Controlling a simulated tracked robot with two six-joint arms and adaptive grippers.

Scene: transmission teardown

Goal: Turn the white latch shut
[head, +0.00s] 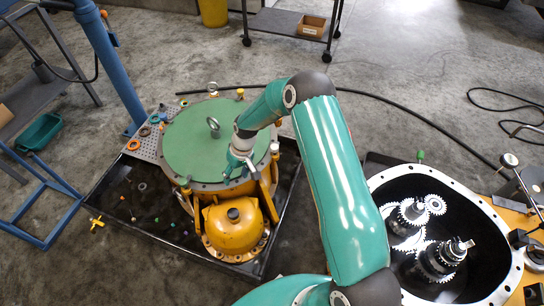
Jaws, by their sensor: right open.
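A round green lid (190,138) with a metal eye ring (213,124) covers the yellow housing (232,228). Small fittings stand around its rim. A pale one (275,148) at the right edge may be the white latch, but it is too small to tell. Another pale fitting (212,87) stands at the far edge. My right gripper (238,172) is open over the lid's near right edge, pointing down and left. I cannot tell whether it touches anything, and no object shows between its fingers. My left gripper is out of view.
A black tray (120,228) under the housing holds small loose parts. A perforated plate (147,140) with rings lies behind left. A blue post (112,65) stands at left. An open casing (485,285) with gears is at right.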

